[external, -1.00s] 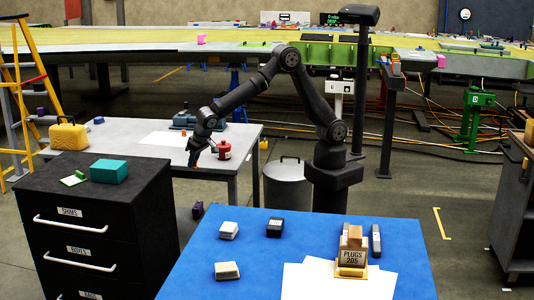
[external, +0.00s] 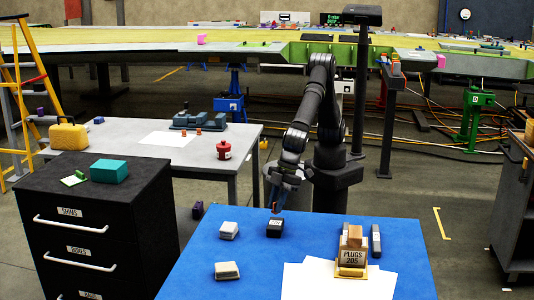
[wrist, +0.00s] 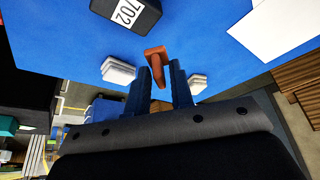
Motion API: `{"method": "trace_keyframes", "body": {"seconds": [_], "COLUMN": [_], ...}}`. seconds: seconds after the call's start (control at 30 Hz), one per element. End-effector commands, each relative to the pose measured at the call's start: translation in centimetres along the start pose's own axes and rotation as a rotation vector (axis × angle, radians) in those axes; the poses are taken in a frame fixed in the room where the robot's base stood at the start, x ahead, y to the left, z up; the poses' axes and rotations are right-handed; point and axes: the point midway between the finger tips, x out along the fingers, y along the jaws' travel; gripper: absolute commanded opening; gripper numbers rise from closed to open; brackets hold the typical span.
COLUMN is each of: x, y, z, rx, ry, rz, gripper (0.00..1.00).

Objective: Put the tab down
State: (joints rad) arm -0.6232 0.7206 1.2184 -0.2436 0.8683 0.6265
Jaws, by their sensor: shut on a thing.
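My gripper (external: 273,203) is over the far edge of the blue table (external: 195,275), just behind a black box (external: 275,227). In the wrist view, my gripper's blue fingers (wrist: 160,85) are shut on a small orange-brown tab (wrist: 157,56) with a wider flat end. The tab's lower end also shows in the external view (external: 275,208), pointing down. The tab appears held above the blue surface; its exact height is hard to tell. The black box shows in the wrist view (wrist: 126,11) with a white label reading 702.
Two pale blocks (external: 229,230) (external: 227,270) lie left on the blue table. White paper (external: 320,284), a PLUGS 205 holder (external: 352,258) and a dark block (external: 376,240) are at right.

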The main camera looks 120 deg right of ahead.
Motion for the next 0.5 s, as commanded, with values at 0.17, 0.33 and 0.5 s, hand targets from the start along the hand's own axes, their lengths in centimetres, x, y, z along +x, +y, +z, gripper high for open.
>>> {"method": "trace_keyframes", "body": {"seconds": [0.17,0.33,0.5], "x": [-2.2,-4.5,-6.7], "y": [-9.3,-17.0,-22.7], "z": [3.7,8.1,12.3], "rx": [-0.193,-0.368,-0.508], "ry": [0.001,0.001,0.001], "rz": [-0.081,-0.154,-0.211], "gripper": [0.00,0.00,0.00]}}
